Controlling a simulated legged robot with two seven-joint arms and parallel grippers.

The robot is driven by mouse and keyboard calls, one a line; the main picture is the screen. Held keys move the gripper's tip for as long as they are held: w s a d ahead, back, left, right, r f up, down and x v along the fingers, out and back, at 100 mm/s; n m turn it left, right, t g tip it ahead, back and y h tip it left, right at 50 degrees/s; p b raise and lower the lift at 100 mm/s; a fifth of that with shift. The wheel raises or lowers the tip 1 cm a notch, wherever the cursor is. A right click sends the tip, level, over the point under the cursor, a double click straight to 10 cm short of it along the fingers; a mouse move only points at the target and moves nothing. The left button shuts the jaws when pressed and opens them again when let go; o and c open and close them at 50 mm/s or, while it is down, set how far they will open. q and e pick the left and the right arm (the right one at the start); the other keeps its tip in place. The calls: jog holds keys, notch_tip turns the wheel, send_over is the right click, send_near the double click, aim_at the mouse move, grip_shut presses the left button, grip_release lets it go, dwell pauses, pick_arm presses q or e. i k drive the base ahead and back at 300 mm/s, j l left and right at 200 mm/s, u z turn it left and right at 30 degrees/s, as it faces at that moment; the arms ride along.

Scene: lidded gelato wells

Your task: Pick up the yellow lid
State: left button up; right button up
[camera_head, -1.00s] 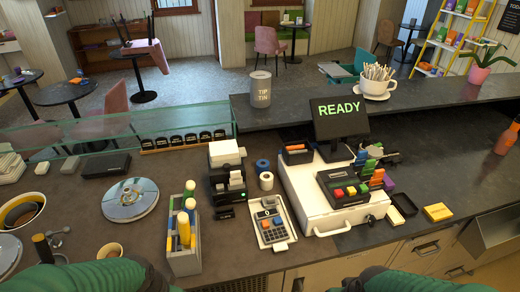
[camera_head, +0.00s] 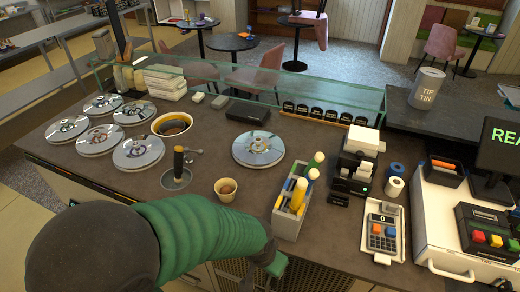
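Several round silver lids with centre knobs sit on the counter at the left, among them a front one (camera_head: 139,153), a left one (camera_head: 67,129) and a back one (camera_head: 103,105). Another silver lid (camera_head: 258,149) lies apart, right of an open round well (camera_head: 172,124). No lid looks clearly yellow; the knob colours are too small to tell. My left arm comes in from the lower left, and my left gripper (camera_head: 272,262) is at the counter's front edge, below the bottle caddy. Its fingers are mostly hidden. My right gripper is out of view.
A dark-handled tool (camera_head: 179,165) stands upright and a small cup (camera_head: 226,189) sits near my arm. A caddy of bottles (camera_head: 294,204), a printer (camera_head: 356,163) and a card terminal (camera_head: 382,233) stand at the right. A glass guard (camera_head: 270,89) runs behind.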

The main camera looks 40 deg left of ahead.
aim_at(256, 151)
jog(key=j+u, duration=0.25)
jog(key=j, duration=0.45)
jog(key=j+u, duration=0.25)
jog(key=j, duration=0.5)
jog(key=j+u, duration=0.2)
jog(key=j, duration=0.55)
jog(key=i+j+u, duration=0.1)
jog(key=j+u, duration=0.15)
jog(key=j, duration=0.45)
